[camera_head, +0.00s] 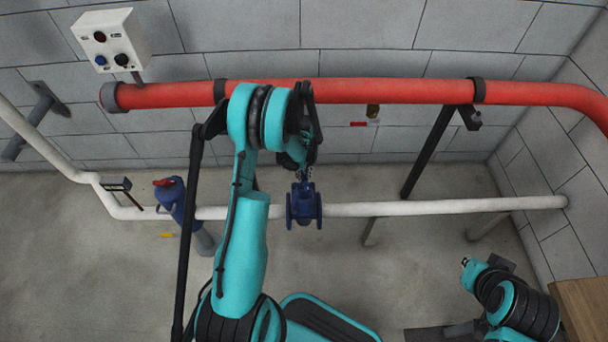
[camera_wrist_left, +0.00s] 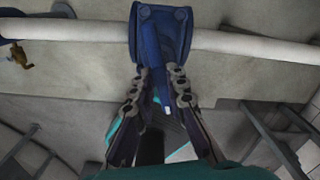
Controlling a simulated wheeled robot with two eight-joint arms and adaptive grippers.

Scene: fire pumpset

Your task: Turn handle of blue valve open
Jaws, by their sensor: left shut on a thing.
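The blue valve (camera_head: 304,207) sits in the white horizontal pipe, in the middle of the head view. It also shows at the top of the left wrist view (camera_wrist_left: 160,30). Its blue handle (camera_wrist_left: 157,75) points down between my fingers in that view. My left gripper (camera_head: 304,176) is just above the valve in the head view. In the left wrist view the left gripper (camera_wrist_left: 160,82) has a finger on each side of the handle and is shut on it. My arm hides part of the handle in the head view.
A thick red pipe (camera_head: 400,91) runs along the block wall above the white pipe (camera_head: 440,208). Another blue fitting with a red top (camera_head: 171,195) stands to the left. A control box (camera_head: 110,40) is at upper left. A black bracket (camera_head: 428,150) stands right of the valve.

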